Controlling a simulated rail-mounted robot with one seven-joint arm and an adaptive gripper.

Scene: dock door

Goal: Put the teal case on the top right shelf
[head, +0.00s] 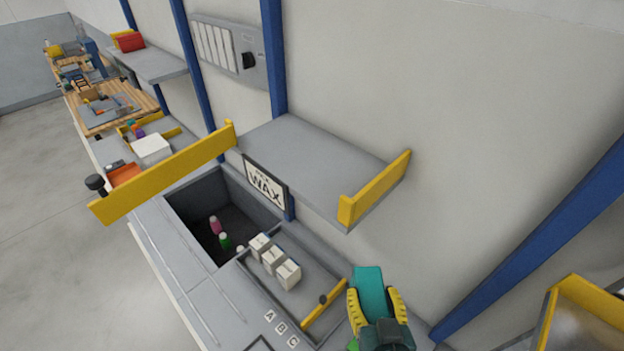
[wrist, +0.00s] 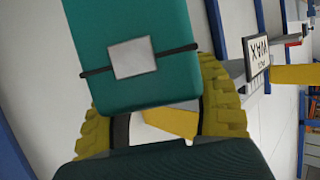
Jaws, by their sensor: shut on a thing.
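The teal case (head: 369,281) is held upright in my gripper (head: 376,305), at the lower right of the head view. In the wrist view, the case (wrist: 128,75) shows a pale square label and a dark band, and the yellow fingers of my gripper (wrist: 158,98) are shut on its sides. The grey right shelf (head: 305,158) is on the wall, up and left of the gripper in the head view. Its top looks empty, and a yellow lip stands at its right end. The case is apart from the shelf.
A WAX sign (head: 265,186) hangs at the shelf's left front, near a long raised yellow bar (head: 160,175). Below are a dark bin (head: 190,205) with bottles and a tray (head: 322,290) with white blocks. Another shelf (head: 155,66) at the far left holds a red object (head: 130,42).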

